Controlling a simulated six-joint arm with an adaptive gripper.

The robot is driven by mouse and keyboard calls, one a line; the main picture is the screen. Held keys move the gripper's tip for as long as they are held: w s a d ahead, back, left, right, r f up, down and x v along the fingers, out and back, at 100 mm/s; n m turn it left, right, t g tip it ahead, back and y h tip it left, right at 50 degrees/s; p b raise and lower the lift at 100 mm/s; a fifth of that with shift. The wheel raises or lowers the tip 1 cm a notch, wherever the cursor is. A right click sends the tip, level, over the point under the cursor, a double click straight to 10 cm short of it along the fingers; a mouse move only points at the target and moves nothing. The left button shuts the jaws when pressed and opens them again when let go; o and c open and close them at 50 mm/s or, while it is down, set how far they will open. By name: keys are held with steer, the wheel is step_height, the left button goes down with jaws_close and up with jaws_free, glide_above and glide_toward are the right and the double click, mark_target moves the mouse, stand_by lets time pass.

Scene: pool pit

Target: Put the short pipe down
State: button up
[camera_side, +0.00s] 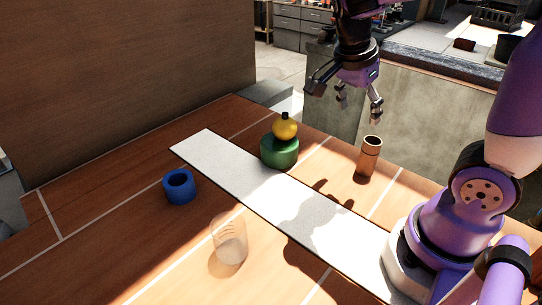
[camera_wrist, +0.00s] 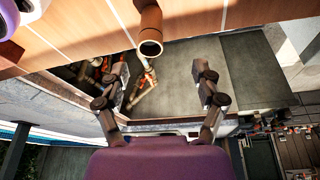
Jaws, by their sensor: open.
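The short pipe (camera_side: 369,157) is a brown-orange tube with an open top. In the side view it stands upright on the wooden table, right of the grey-white strip. My gripper (camera_side: 345,93) is open and empty, above the table and apart from the pipe, up and to its left in the picture. In the wrist view the pipe (camera_wrist: 150,32) shows at the top centre with its open end facing the camera. The fingers of my gripper (camera_wrist: 160,90) are spread wide below it, with nothing between them touching either finger.
A green cylinder (camera_side: 279,152) bears a yellow round object (camera_side: 284,128) with a dark top. A blue ring (camera_side: 179,187) and a clear beaker (camera_side: 229,240) stand left of the pale strip (camera_side: 230,163). The wooden table (camera_side: 120,205) has free room at left. A concrete wall (camera_side: 430,115) stands behind.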

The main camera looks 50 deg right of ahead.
steer(key=s+a+r+n+t+y, duration=0.1)
steer(key=a+n+t, duration=0.5)
steer(key=n, duration=1.4)
steer(key=a+r+y, duration=0.1)
steer(key=a+y, duration=0.1)
steer(key=a, duration=0.2)
steer(key=shift+s+t, duration=0.3)
steer(key=shift+s, duration=0.05)
